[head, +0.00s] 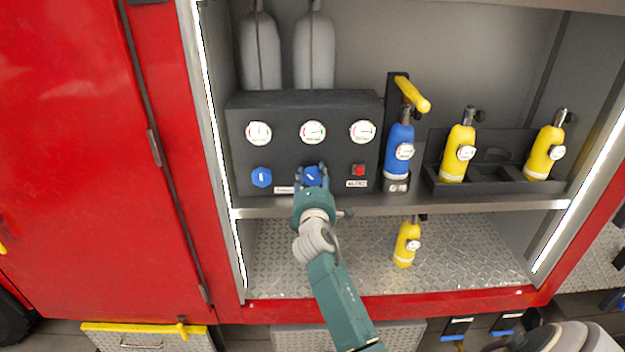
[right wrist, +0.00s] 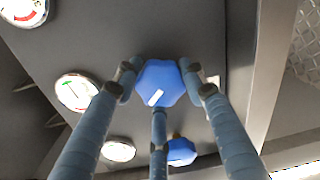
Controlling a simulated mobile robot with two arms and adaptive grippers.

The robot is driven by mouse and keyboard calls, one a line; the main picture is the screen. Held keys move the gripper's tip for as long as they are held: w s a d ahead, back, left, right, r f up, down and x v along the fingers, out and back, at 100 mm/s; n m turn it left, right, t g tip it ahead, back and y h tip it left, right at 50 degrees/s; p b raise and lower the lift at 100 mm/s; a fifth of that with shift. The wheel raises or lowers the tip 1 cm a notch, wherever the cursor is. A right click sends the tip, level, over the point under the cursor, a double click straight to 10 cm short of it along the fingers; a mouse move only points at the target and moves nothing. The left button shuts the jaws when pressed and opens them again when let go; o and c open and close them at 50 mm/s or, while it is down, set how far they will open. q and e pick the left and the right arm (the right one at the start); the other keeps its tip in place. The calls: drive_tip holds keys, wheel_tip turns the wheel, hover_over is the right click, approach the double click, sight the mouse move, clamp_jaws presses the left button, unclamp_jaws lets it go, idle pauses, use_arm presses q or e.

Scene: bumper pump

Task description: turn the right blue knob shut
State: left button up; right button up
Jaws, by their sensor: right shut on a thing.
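The right blue knob (head: 313,175) is on the front of the dark pump panel (head: 285,158), below the middle gauge. My right gripper (head: 312,182) is at this knob and partly covers it. In the right wrist view, the blue knob (right wrist: 160,83) sits between the fingers of my right gripper (right wrist: 160,90), which are closed around it, with a white mark on its face. The left blue knob (head: 262,177) is free on the panel; a second blue knob (right wrist: 181,152) shows lower in the right wrist view. My left gripper is not in view.
Three gauges (head: 313,132) line the panel above the knobs. A red button (head: 359,170) is to the right. A blue cylinder (head: 399,148) with a yellow handle stands beside the panel, with yellow cylinders (head: 458,152) farther right. A shelf edge (head: 450,205) runs below.

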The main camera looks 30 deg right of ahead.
drive_tip(key=m+b, duration=0.1)
drive_tip(key=m, duration=0.3)
drive_tip(key=shift+d, duration=0.1)
drive_tip(key=shift+m+b, duration=0.5)
drive_tip(key=shift+m, duration=1.4)
drive_tip(key=shift+f, duration=0.1)
drive_tip(key=o, duration=1.2)
drive_tip(key=shift+d+y, duration=0.1)
drive_tip(key=shift+y, duration=0.2)
drive_tip(key=shift+c, duration=0.2)
drive_tip(key=shift+s, duration=0.15)
drive_tip(key=shift+s+a, duration=0.35)
drive_tip(key=shift+a, duration=0.05)
drive_tip(key=v, duration=0.6)
drive_tip(key=shift+s, duration=0.2)
